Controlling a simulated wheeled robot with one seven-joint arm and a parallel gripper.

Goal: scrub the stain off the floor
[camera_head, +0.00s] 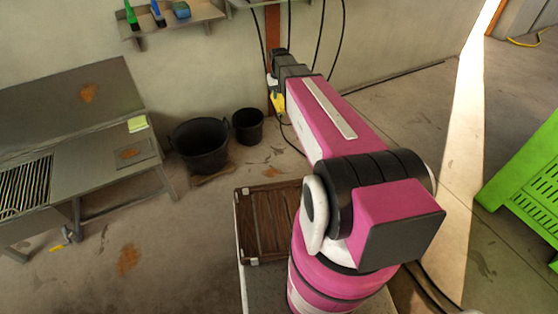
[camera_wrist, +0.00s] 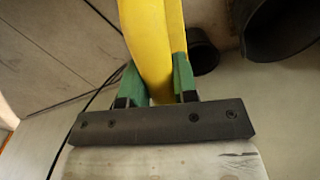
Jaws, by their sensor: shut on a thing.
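My gripper (camera_wrist: 158,88) has green fingers shut on a long yellow tool (camera_wrist: 148,35), whose far end runs out of the wrist view. In the head view the yellow tool (camera_head: 278,102) shows at the end of my outstretched arm, in front of the back wall and above the floor. A rusty brown stain (camera_head: 128,258) lies on the floor at lower left, well apart from my gripper. A fainter brown stain (camera_head: 273,171) lies on the floor right of the buckets.
Two black buckets (camera_head: 200,147) (camera_head: 248,126) stand by the wall. A grey metal bench (camera_head: 95,165) is at left and a wall shelf (camera_head: 165,28) above. A brown slatted crate (camera_head: 262,222) is near my base. A green slatted thing (camera_head: 525,180) stands right.

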